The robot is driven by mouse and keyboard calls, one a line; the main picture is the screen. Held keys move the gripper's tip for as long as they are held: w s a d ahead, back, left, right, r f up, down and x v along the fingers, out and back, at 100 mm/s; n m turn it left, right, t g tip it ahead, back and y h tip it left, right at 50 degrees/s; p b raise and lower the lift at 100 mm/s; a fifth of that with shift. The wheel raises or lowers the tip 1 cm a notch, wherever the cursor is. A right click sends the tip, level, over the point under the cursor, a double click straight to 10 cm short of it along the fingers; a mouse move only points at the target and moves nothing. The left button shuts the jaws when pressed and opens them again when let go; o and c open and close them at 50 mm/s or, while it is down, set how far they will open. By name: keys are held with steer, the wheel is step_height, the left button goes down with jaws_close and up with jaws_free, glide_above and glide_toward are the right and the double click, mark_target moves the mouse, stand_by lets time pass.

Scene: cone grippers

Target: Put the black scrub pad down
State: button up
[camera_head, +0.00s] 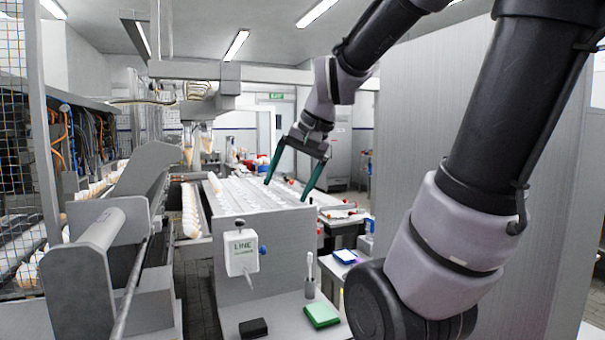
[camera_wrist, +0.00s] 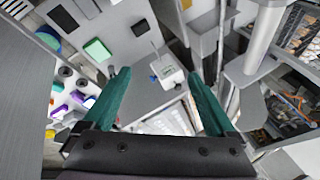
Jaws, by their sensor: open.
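The black scrub pad (camera_head: 253,328) lies flat on a light grey ledge (camera_head: 283,318) at the bottom of the head view, left of a green pad (camera_head: 322,315). It also shows as a small dark block in the wrist view (camera_wrist: 140,27), near the top. My gripper (camera_head: 286,191) is open, with its two green fingers spread wide over the top of the grey line machine. In the wrist view, nothing is between the fingers (camera_wrist: 158,73). The gripper is well above and behind the black pad, apart from it.
A white box marked LINE (camera_head: 241,252) juts from the machine front above the ledge. A brush in a grey holder (camera_head: 309,278) stands beside the green pad. A side table with a blue-and-white item (camera_head: 345,256) is to the right. Wire mesh and conveyors fill the left.

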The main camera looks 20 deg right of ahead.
steer(key=s+r+n+t+h, duration=0.1)
steer(key=s+r+t, duration=0.1)
steer(key=s, duration=0.3)
steer(key=shift+s+d+r+n, duration=0.35)
steer(key=shift+n, duration=0.05)
